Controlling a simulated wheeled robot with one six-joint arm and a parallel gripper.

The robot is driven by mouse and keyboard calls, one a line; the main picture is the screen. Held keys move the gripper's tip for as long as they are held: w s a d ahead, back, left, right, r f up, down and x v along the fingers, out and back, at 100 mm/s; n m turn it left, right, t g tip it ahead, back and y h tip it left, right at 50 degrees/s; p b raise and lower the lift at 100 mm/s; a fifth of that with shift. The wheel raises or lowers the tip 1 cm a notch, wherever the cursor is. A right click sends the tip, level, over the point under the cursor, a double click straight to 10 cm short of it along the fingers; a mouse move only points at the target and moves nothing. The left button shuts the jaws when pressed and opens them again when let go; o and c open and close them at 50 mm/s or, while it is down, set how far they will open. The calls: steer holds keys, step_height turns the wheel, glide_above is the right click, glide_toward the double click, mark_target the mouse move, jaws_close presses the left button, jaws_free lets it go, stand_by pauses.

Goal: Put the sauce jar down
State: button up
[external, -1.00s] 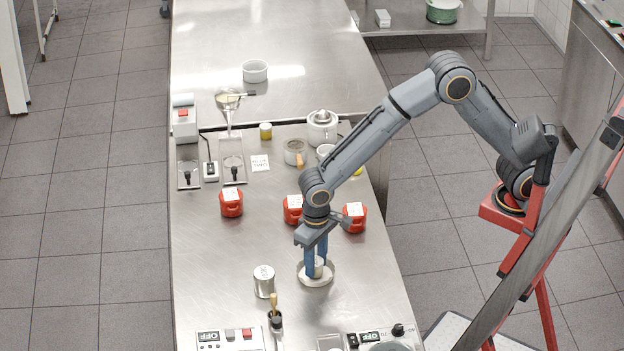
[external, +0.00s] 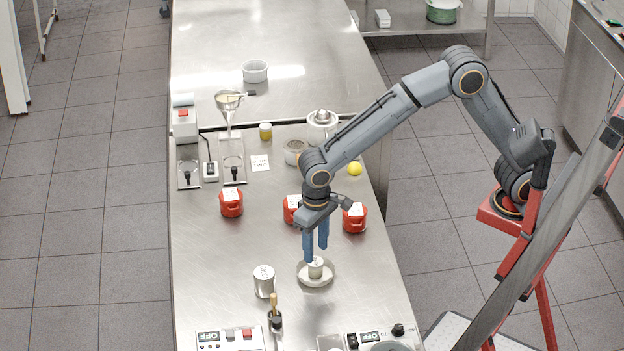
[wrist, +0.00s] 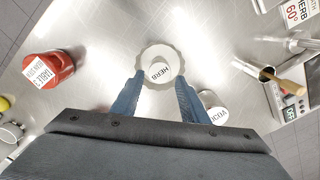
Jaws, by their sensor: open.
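The small pale jar (external: 315,269) stands upright in a shallow pale dish (external: 323,283) on the steel table.
A metal can (external: 264,283) stands close to the left of the dish. Red pots (external: 231,204) stand in a row behind, two near my wrist. Switch boxes (external: 228,340) line the front edge. The table left of the can is clear.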

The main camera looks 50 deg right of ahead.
mark_target(316, 263)
step_height(316, 263, up, 6)
steer(key=b, duration=0.1)
steer(key=shift+d, duration=0.1)
stand_by(0.5)
steer(key=w+d+f+g+p, duration=0.1)
steer(key=d+f, duration=0.1)
steer(key=d, duration=0.7)
steer(key=w+d+f+p, duration=0.1)
steer(key=w+d+f, duration=0.1)
steer(key=d, duration=0.7)
steer(key=s+d+f+t+b, duration=0.1)
steer(key=s+d+f, duration=0.15)
steer(key=d, duration=0.65)
steer(key=s+d+f, duration=0.2)
steer(key=d+f, duration=0.1)
steer(key=d, duration=0.6)
steer(key=s+d+f+t+b, duration=0.1)
steer(key=s+d+f, duration=0.2)
steer(key=d, duration=0.6)
step_height(316, 263, up, 18)
steer(key=t+p, duration=0.1)
steer(key=p, duration=1.6)
steer(key=shift+s+t, duration=0.25)
steer(key=shift+t, duration=0.05)
